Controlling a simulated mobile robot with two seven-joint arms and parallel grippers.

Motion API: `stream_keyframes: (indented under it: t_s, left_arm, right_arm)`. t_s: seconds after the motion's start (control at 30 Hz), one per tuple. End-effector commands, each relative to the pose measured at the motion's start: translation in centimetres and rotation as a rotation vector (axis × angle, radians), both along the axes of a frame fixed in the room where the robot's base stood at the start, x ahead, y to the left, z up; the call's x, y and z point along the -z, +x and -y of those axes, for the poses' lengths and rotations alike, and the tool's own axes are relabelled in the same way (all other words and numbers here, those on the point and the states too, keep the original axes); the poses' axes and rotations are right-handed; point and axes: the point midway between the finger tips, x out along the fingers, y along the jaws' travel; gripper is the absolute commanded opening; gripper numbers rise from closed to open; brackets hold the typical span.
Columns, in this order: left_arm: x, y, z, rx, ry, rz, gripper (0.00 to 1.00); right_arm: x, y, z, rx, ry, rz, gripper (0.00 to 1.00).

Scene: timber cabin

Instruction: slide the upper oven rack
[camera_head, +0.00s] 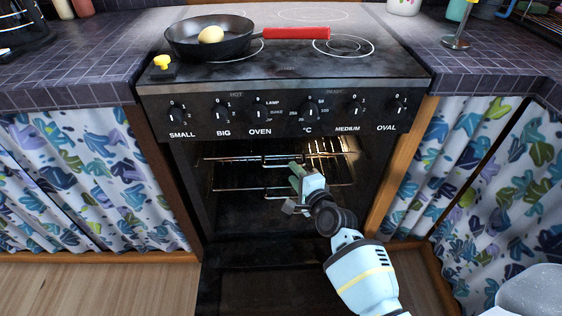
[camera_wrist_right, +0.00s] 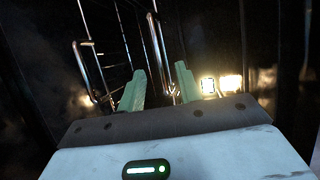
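The upper oven rack (camera_head: 235,157) is a wire rack inside the open oven, with a raised bar handle at its front. My right gripper (camera_head: 295,183) is in front of the oven opening, by the right part of the rack fronts. In the right wrist view its two green fingers (camera_wrist_right: 160,80) are apart. A rack's bar handle (camera_wrist_right: 154,40), seemingly the upper one's, runs toward the gap between them; I cannot tell whether they touch it. The lower rack (camera_head: 230,189) sits below, and its handle seems to show at left in the wrist view (camera_wrist_right: 80,65). My left gripper is out of view.
The oven door (camera_head: 250,270) is folded down below my right arm. A row of knobs (camera_head: 310,112) lies above the opening. A pan (camera_head: 185,45) with a red handle stands on the cooktop. Curtained cabinets (camera_head: 75,180) flank the oven.

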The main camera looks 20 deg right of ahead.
Motion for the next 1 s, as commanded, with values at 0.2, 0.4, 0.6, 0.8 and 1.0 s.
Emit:
stream_keyframes:
  t_s: [0.2,0.4,0.6,0.8,1.0]
  left_arm:
    - [1.2,-1.1,-0.1,-0.001,0.001,-0.026,0.45]
    - [2.5,-1.3,-0.4,-0.003,0.006,-0.038,0.45]
    - [3.2,-1.2,-0.7,-0.004,0.009,-0.039,0.45]
    - [3.2,-0.8,-0.6,-0.005,0.009,-0.031,0.45]
    - [3.1,-0.6,-0.6,-0.004,0.008,-0.028,0.45]
  right_arm:
    - [0.6,2.5,-0.3,-0.001,-0.003,0.0,0.34]
    - [1.2,5.2,-0.6,-0.002,-0.004,-0.001,0.34]
    - [1.5,6.9,-0.8,-0.001,-0.004,-0.001,0.34]
    - [1.4,7.3,-0.9,-0.001,-0.004,-0.001,0.34]
    - [1.4,7.3,-0.9,-0.001,-0.004,0.0,0.32]
